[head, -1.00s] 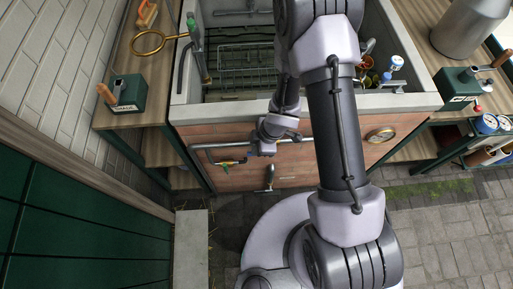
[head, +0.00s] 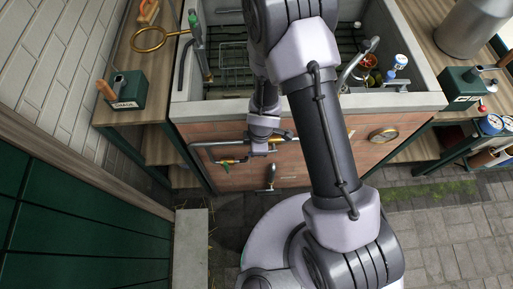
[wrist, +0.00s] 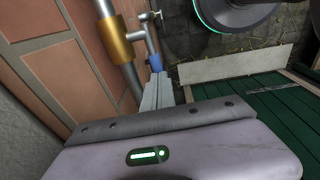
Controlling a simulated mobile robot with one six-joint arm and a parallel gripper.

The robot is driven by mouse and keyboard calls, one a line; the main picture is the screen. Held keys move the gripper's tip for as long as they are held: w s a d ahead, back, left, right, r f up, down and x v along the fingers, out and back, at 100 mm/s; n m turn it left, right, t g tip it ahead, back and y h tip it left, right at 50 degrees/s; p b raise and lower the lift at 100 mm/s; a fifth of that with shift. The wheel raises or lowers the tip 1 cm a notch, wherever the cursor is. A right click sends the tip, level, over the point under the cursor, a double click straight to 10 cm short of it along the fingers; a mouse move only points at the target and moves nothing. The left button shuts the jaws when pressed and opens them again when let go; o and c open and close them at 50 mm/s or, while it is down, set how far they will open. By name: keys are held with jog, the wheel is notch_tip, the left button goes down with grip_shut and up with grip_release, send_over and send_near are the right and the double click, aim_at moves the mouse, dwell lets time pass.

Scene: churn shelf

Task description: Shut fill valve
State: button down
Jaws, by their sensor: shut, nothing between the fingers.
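A metal pipe (head: 215,145) runs along the brick front of the sink. In the wrist view, it carries a brass collar (wrist: 115,38) with a metal side lever (wrist: 145,30) and a blue sleeve (wrist: 155,62). I cannot tell whether this is the fill valve; no label is readable. My gripper (wrist: 156,82) is shut and empty, its fingertips just short of the blue sleeve; whether they touch is unclear. In the head view, my gripper (head: 259,149) is low in front of the pipe, and my arm hides part of the pipe. A green-and-yellow handle (head: 228,162) hangs left of it.
A small metal tap (head: 270,178) is on the brick front below. Green boxes stand on the left bench (head: 126,91) and right bench (head: 462,84). Paved floor (head: 440,225) is clear at the right.

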jog(key=f+h+b, duration=0.2)
jog(key=h, duration=0.1)
jog(key=shift+a+f+b, duration=0.2)
jog(key=shift+a+b, duration=0.1)
jog(key=shift+a, duration=0.1)
notch_tip(320, 180, down, 2)
jog(key=h+b, duration=0.2)
jog(key=h, duration=0.1)
jog(key=shift+h, duration=0.4)
jog(key=shift+b+x, duration=0.8)
jog(key=shift+x, duration=0.4)
jog(key=shift+s+f, duration=0.1)
jog(key=shift+f, duration=0.1)
jog(key=s+a+r+p, duration=0.1)
jog(key=a+r+p, duration=0.4)
jog(key=a+r, duration=0.3)
jog(key=a, duration=0.3)
jog(key=shift+r, duration=0.25)
